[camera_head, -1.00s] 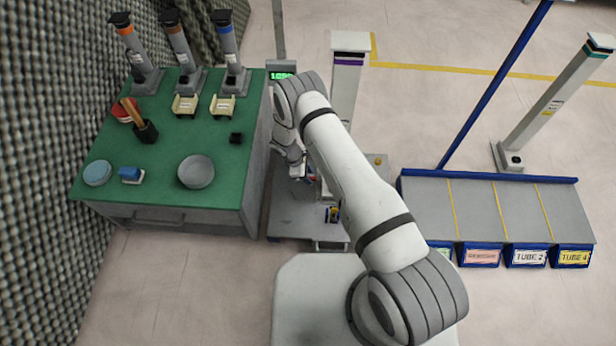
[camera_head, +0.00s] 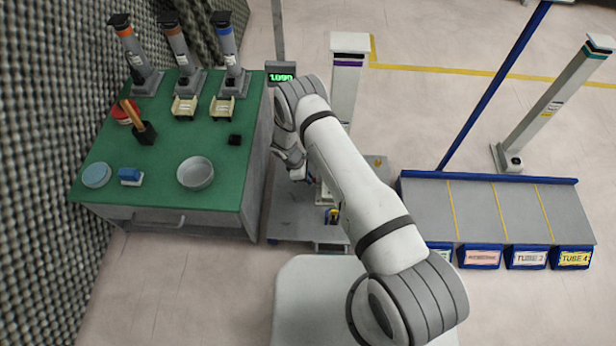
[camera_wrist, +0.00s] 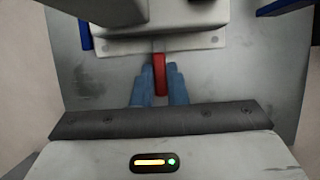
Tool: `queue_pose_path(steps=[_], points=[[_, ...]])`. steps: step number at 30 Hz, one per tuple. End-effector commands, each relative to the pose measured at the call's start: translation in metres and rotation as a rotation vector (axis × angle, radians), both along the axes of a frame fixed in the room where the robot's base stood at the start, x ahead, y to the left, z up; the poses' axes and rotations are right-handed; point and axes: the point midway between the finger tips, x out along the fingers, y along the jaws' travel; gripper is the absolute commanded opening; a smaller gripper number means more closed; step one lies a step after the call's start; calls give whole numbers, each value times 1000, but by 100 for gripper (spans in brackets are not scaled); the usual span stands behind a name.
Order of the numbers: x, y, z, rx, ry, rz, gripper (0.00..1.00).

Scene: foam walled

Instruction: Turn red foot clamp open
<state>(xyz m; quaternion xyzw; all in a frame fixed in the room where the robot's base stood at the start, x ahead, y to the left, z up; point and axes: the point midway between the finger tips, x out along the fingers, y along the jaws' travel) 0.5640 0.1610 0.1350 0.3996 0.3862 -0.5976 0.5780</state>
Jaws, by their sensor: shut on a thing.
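The red foot clamp (camera_wrist: 160,73) shows in the wrist view as a narrow red lever at the foot of a pale base block (camera_wrist: 190,40). My gripper (camera_wrist: 160,85) has its blue fingers on both sides of the lever, shut on it. The lever's far end meets the block. In the head view my gripper (camera_head: 308,172) is low over the grey cart, and my arm hides much of it; the red lever cannot be made out there.
A grey cart (camera_head: 285,215) lies under my gripper, with a white column (camera_head: 347,80) rising from it. A green-topped bench (camera_head: 150,180) stands close on the left. A grey sloped rack (camera_head: 480,205) with labelled blue bins stands on the right.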

Motion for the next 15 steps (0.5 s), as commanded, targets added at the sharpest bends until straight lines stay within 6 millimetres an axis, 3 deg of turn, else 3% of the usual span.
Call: queue_pose_path(steps=[8, 15], points=[[-1, 1, 0, -1, 1, 82, 0], [-3, 1, 0, -1, 2, 262, 0]])
